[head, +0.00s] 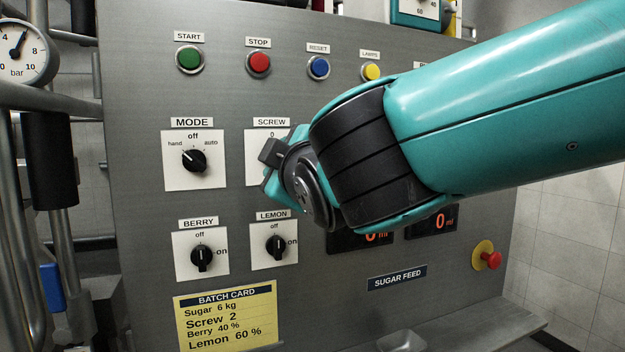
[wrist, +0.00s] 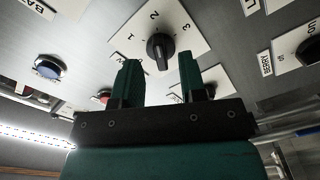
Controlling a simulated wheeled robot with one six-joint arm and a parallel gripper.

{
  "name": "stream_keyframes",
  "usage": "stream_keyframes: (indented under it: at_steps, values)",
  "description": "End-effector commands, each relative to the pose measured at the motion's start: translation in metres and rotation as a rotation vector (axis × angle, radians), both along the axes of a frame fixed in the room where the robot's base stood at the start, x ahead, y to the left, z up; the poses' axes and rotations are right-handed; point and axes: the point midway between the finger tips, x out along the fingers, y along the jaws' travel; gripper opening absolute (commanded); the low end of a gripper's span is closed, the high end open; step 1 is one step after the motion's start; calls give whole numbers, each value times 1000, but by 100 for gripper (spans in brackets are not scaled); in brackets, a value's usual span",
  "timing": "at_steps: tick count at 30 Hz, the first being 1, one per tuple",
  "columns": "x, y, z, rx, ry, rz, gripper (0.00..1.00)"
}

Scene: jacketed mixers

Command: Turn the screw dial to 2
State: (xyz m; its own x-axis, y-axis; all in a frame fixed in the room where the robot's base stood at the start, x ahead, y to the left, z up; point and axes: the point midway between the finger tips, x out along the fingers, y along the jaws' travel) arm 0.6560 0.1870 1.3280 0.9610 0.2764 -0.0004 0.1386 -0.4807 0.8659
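The screw dial is a black knob (wrist: 160,48) on a white plate marked with 1, 2 and 3 in the wrist view. I cannot tell clearly which number its pointer faces. In the head view, the SCREW plate (head: 254,172) shows only its left part and a 0 at the top; my arm hides its knob. My gripper (wrist: 160,60) is open, its two teal fingers apart, with the knob showing between and just beyond their tips. I see no clear contact. The yellow batch card (head: 226,318) reads Screw 2.
The MODE dial (head: 194,160) is left of the screw dial; the BERRY dial (head: 202,257) and LEMON dial (head: 276,246) are below. Green (head: 189,59), red (head: 258,63), blue (head: 318,67) and yellow (head: 371,71) buttons run above. A red emergency button (head: 490,260) is lower right.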

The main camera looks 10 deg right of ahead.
Motion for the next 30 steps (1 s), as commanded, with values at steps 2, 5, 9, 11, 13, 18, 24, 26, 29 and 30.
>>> stream_keyframes:
  at_steps: [2,5,9,11,13,18,24,26,29,30]
  values:
    - [-21,-4,-4,2,-2,6,38]
    - [-47,-11,-4,2,0,8,38]
    - [-82,-22,-4,1,-1,8,38]
    - [-95,-25,-3,1,-1,8,38]
    - [-108,-30,-3,1,1,7,38]
    - [-128,-36,-2,0,1,4,38]
    - [-136,-39,-1,-1,2,-1,38]
    - [-136,-39,-1,-1,2,-1,38]
    - [-136,-39,-1,-1,2,-1,38]
    - [-136,-39,-1,-1,2,-1,38]
